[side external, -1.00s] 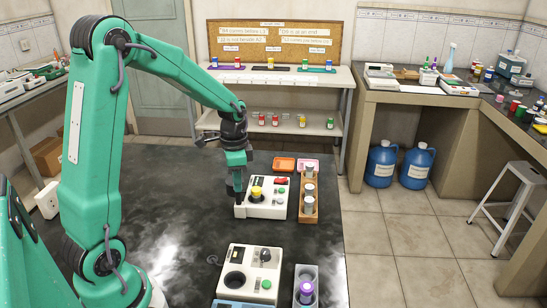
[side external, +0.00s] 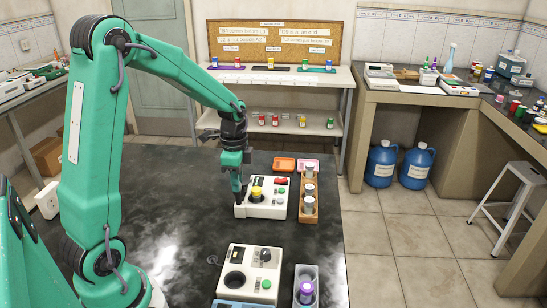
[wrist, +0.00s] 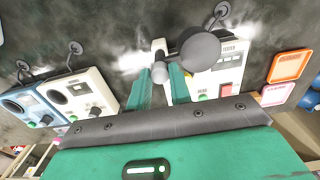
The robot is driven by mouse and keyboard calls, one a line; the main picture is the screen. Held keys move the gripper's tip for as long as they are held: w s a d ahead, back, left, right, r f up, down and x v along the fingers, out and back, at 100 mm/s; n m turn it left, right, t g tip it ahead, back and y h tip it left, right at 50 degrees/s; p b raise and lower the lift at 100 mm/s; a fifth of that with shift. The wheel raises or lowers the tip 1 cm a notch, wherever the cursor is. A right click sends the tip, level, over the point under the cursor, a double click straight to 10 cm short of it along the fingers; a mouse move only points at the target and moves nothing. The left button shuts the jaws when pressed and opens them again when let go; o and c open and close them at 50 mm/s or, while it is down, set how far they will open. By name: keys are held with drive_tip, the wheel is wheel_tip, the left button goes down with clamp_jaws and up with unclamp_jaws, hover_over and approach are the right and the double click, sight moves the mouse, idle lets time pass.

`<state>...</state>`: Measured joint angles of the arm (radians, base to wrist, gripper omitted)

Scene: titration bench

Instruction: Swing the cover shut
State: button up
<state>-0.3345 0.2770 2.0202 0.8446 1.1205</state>
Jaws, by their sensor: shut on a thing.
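In the wrist view, a dark grey round piece (wrist: 201,50), which looks like the cover, lies over the left part of the tester (wrist: 231,60). A short grey knob (wrist: 159,73) joins its side. My gripper (side external: 241,201) is at the tester's left edge. In the wrist view its green fingers (wrist: 164,82) are shut on this knob. The cover's exact tilt and the well under it cannot be told.
A rack of grey-capped jars (side external: 309,190) stands close to the tester's right. Orange (side external: 284,164) and pink (side external: 308,164) trays lie behind. Another white device (side external: 240,258) and a holder with a purple-capped bottle (side external: 306,290) stand in front. The bench left of the tester is clear.

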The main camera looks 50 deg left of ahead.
drive_tip(key=m, duration=0.5)
drive_tip(key=shift+m, duration=0.4)
drive_tip(key=m, duration=0.6)
idle(0.4)
drive_tip(key=o, duration=1.3)
drive_tip(key=shift+o, duration=0.2)
drive_tip(key=shift+r, duration=0.1)
drive_tip(key=shift+r, duration=3.4)
